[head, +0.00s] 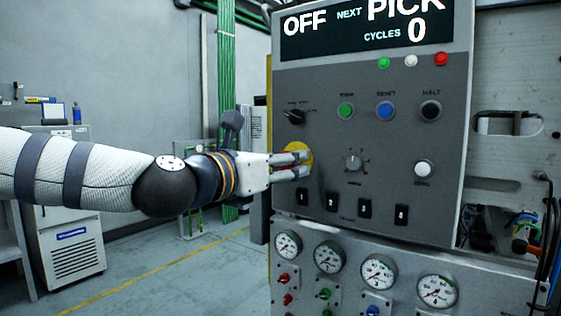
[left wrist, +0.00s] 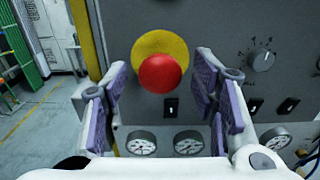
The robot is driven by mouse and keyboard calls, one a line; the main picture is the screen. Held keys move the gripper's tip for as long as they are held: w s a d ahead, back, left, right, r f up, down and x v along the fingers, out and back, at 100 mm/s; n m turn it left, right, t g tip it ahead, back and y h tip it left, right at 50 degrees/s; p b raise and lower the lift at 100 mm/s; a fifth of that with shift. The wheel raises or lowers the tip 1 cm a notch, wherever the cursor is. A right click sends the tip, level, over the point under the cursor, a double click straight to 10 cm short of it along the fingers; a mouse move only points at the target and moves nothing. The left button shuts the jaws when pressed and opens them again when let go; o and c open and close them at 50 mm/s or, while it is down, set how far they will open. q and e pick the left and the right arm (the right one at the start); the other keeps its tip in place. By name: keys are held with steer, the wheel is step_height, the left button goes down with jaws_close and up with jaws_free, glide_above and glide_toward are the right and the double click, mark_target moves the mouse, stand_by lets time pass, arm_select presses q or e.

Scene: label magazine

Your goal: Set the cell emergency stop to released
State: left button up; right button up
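The emergency stop is a red mushroom button (left wrist: 160,73) on a round yellow plate (left wrist: 155,45), on the grey control panel (head: 385,200). Whether the button is pressed in or out cannot be told. My right gripper is not in view.
The display (head: 365,25) reads OFF and cycles 0. A black selector (head: 292,117), a grey dial (head: 354,161) and several black switches (head: 332,202) sit close around the button. Gauges (head: 327,256) and small valves line the lower panel. The floor left of the panel is open.

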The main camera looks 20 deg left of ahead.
arm_select(q)
steer(key=shift+r, duration=0.1)
steer(key=v, duration=1.2)
